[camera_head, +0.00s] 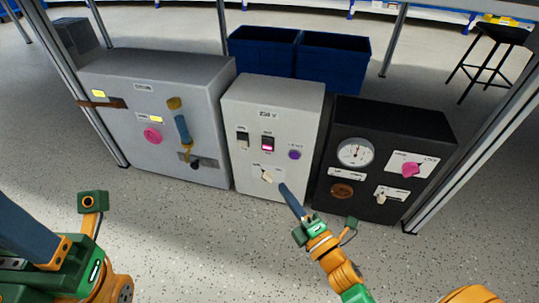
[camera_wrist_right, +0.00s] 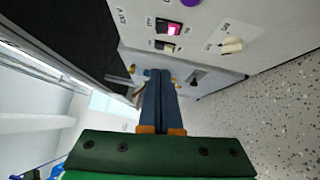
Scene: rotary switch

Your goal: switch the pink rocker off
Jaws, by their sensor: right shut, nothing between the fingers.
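The pink rocker (camera_head: 267,147) sits in a dark frame on the front of the middle light grey box (camera_head: 240,175). Its lower part glows pink. The rocker also shows near the top of the right wrist view (camera_wrist_right: 173,29). My right gripper (camera_head: 283,187) is shut and empty, its blue fingertips below and right of the rocker, near the cream rotary knob (camera_head: 267,176). In the right wrist view the closed fingers (camera_wrist_right: 158,75) lie below the rocker, apart from it in the picture. My left gripper (camera_head: 28,232) is at the lower left edge, its fingertips cut off.
A pale rocker (camera_head: 243,139) is left of the pink one, and a purple button (camera_head: 294,154) is right of it. A grey box (camera_head: 120,80) stands left and a black box (camera_head: 345,185) right. Blue bins (camera_head: 333,60) stand behind. The floor in front is clear.

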